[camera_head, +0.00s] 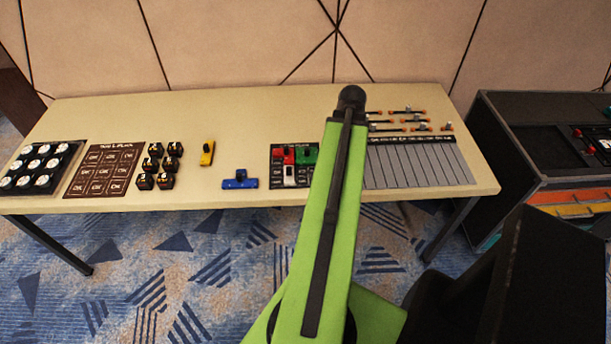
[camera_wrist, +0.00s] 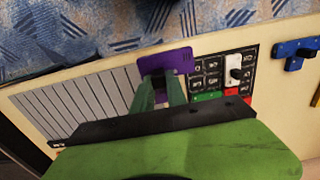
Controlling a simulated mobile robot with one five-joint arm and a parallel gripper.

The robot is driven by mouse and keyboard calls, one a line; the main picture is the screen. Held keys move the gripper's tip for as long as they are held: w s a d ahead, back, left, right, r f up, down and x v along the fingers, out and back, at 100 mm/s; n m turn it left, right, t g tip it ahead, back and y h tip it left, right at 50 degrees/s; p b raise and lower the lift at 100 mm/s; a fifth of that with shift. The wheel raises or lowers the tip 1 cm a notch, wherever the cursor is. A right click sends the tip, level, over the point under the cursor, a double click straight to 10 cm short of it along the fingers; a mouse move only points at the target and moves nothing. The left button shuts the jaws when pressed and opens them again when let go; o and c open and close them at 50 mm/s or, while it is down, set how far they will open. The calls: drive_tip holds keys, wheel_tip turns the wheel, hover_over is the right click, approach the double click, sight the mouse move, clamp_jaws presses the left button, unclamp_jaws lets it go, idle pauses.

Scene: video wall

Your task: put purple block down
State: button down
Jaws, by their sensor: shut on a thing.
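The purple block (camera_wrist: 172,61) shows in the wrist view as a flat plate with a raised grip. My gripper (camera_wrist: 158,82) is shut on that grip, its two green fingers on either side. The block appears over or at the table edge, between the grey striped panel and the black panel with coloured blocks. I cannot tell whether it touches the table. In the head view my green arm hides both the gripper and the purple block.
The table (camera_head: 250,110) holds a blue block (camera_head: 240,180), a yellow block (camera_head: 207,153), a black panel (camera_head: 275,170) with red, green and white blocks, and a grey striped panel (camera_head: 420,165). Several black pieces stand left. A dark case (camera_head: 540,150) is right.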

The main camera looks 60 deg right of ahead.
drive_tip(key=shift+d, duration=0.6)
drive_tip(key=shift+w+a+f, duration=0.1)
drive_tip(key=shift+f, duration=0.05)
drive_tip(key=w+f+b, duration=0.2)
drive_tip(key=w, duration=0.1)
drive_tip(key=w+f+b, duration=0.2)
drive_tip(key=w, duration=0.2)
drive_tip(key=w+a+f+b, duration=0.1)
drive_tip(key=w+f+b, duration=0.1)
drive_tip(key=w+b, duration=0.1)
drive_tip(key=shift+w+f, duration=0.3)
drive_tip(key=shift+f, duration=0.05)
drive_tip(key=shift+w+a, duration=0.15)
drive_tip(key=shift+w, duration=0.1)
wheel_tip(320, 180, down, 4)
drive_tip(key=b, duration=0.4)
drive_tip(key=shift+f, duration=0.15)
drive_tip(key=shift+r, duration=0.2)
drive_tip(key=shift+f, duration=0.15)
drive_tip(key=c, duration=1.3)
unclamp_jaws()
drive_tip(key=shift+c, duration=0.2)
